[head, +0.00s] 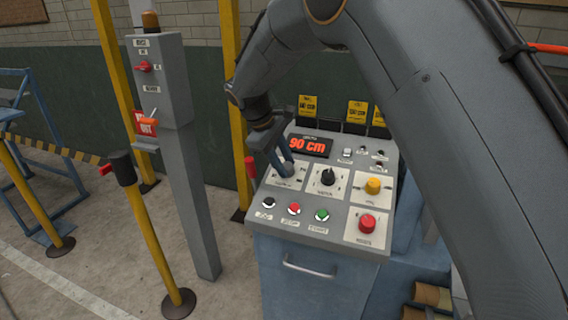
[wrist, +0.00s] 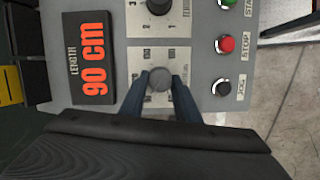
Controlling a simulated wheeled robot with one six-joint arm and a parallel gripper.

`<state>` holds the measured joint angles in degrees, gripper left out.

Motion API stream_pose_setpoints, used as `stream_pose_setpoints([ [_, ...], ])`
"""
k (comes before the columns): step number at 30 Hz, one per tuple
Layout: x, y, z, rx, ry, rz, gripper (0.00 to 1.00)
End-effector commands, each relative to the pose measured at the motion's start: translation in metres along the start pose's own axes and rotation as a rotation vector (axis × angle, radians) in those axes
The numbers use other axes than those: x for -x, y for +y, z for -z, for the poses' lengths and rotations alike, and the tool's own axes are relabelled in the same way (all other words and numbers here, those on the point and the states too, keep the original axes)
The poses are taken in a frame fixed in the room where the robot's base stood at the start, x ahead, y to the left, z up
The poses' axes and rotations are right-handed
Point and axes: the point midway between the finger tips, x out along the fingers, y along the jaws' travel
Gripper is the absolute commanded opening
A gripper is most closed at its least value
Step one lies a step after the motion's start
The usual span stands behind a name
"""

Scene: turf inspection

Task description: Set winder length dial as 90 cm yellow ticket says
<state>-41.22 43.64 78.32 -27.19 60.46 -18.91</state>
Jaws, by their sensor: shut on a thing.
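The length display (head: 306,146) on the sloped panel reads 90 cm in red; in the wrist view the display (wrist: 91,57) reads the same. The length dial (wrist: 158,79) is a round dark grey knob on a pale plate just below the display. My gripper (head: 285,168) is at this dial; in the wrist view my gripper (wrist: 158,82) has one finger on each side of the knob and is shut on it. The fingers hide part of the dial's scale. Yellow tickets (head: 308,105) stand in a row behind the panel; their print is too small to read surely.
Beside the dial are a black tension knob (head: 327,177), a yellow knob (head: 373,186), a red button (head: 367,224) and small black, red and green buttons (head: 294,209). A grey post (head: 185,150) and yellow poles (head: 115,75) stand to the left. My arm covers the right side.

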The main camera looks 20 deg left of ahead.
Motion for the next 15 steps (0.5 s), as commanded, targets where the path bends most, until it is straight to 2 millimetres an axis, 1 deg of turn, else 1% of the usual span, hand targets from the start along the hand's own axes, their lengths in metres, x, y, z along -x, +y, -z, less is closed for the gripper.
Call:
stream_pose_setpoints([
  [5, 0.0019, 0.0007, 0.0014, -0.001, 0.004, -0.002, 0.07],
  [6, 0.0019, 0.0007, 0.0015, -0.001, 0.004, -0.002, 0.32],
  [9, 0.0016, 0.0005, 0.0013, -0.001, 0.003, -0.002, 0.48],
  [15, 0.0008, 0.0002, 0.0008, -0.001, 0.002, -0.001, 0.48],
])
